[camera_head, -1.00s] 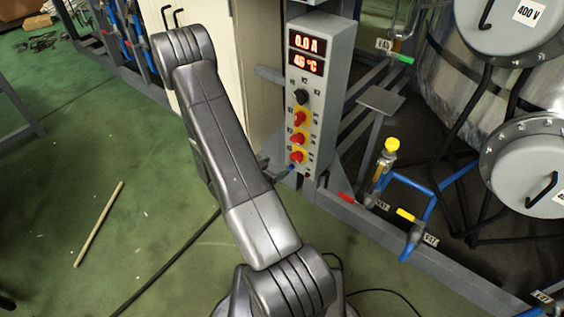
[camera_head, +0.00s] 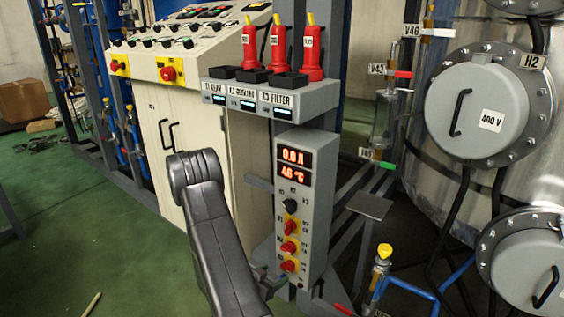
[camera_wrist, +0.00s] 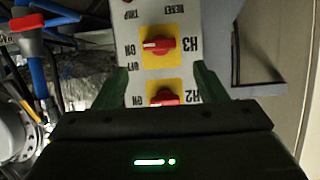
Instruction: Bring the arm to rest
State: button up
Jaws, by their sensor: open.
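My arm rises from the bottom of the head view, and its upper end is bent in front of the cream cabinet. My gripper (camera_wrist: 160,82) shows in the wrist view as two dark green fingers standing apart, with nothing held between them. Beyond the fingers is the grey control box, upside down in that view, with a red H3 switch (camera_wrist: 160,45) and a red H2 switch (camera_wrist: 165,97) on yellow plates. The control box (camera_head: 318,200) is upright in the head view, with lit readouts (camera_head: 293,165). The gripper is mostly hidden behind my arm there.
A shelf (camera_head: 270,96) with three red bottle-like items (camera_head: 312,52) sits above the box. A cream console (camera_head: 180,60) stands behind left. Steel tank flanges (camera_head: 477,108), blue pipes and a yellow-capped valve (camera_head: 385,251) crowd the right. Green floor (camera_head: 90,220) lies open at left.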

aim_at(286, 268)
jog(key=b+x, duration=0.1)
jog(key=x, duration=0.7)
jog(key=shift+f, duration=0.1)
jog(key=shift+a, duration=0.1)
